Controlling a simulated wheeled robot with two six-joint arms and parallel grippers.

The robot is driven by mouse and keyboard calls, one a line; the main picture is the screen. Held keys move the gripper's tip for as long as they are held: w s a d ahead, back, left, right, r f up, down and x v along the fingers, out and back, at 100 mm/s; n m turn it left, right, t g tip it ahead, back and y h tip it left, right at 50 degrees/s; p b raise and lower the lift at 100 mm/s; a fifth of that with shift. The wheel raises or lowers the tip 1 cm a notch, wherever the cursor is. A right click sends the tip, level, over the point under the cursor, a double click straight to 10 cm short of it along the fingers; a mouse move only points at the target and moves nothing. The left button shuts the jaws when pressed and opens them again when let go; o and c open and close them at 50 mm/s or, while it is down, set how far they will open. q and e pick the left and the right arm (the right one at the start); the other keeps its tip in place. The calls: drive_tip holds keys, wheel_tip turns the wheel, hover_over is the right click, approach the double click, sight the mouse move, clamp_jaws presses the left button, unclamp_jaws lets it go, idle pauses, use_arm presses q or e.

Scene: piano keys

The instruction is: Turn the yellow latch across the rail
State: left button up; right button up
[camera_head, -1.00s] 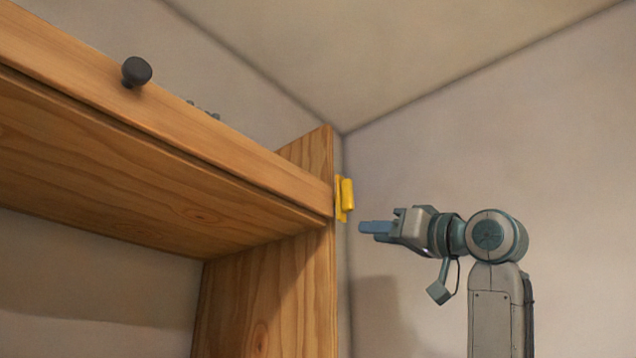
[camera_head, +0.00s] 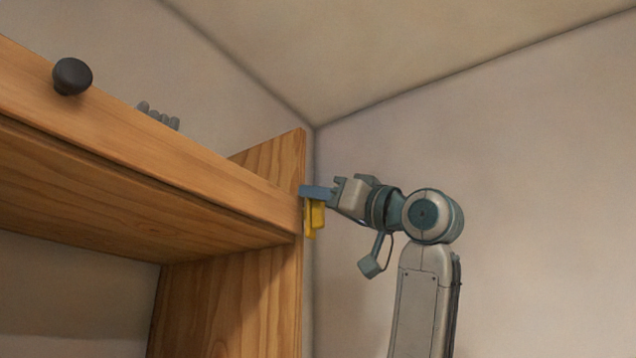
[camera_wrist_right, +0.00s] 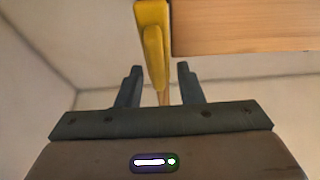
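The yellow latch (camera_head: 314,218) is at the right end of the wooden rail (camera_head: 190,168), by the side post, its visible part hanging downward. My right gripper (camera_head: 314,192) reaches in from the right; its blue-grey fingers overlap the latch's upper part in the head view and hide it. In the right wrist view the two fingers (camera_wrist_right: 157,78) are apart. The yellow latch (camera_wrist_right: 155,45) shows there ahead of them, its lower end in line with the gap. I cannot tell whether they touch. My left gripper is not seen.
A dark round knob (camera_head: 72,76) sticks out of the rail's front at the left. Small grey pieces (camera_head: 158,116) show above the rail's top edge. A wooden side post (camera_head: 240,300) stands below the rail's right end. Right of it is open room before plain walls.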

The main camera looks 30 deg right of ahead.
drive_tip(key=shift+w+r, duration=0.15)
drive_tip(key=shift+w, duration=0.1)
drive_tip(key=shift+a, duration=0.1)
clamp_jaws()
drive_tip(key=shift+w+d+f+m+g+h+b, duration=0.15)
drive_tip(key=shift+d+f+m+g+h+b, duration=0.25)
drive_tip(key=shift+m+h+b, duration=2.35)
drive_tip(key=shift+w+d+f+m+g+h+b, duration=0.3)
drive_tip(key=shift+m+b, duration=0.85)
drive_tip(key=shift+m, duration=3.65)
drive_tip(key=shift+w+d+f+m+g+h+b, duration=0.1)
drive_tip(key=shift+d+f+m+g+h+b, duration=0.4)
drive_tip(key=shift+m+h+b, duration=2.2)
drive_tip(key=m+y+p, duration=0.1)
drive_tip(key=m+y, duration=0.1)
drive_tip(key=shift+f+y, duration=0.1)
drive_tip(key=shift+y, duration=0.25)
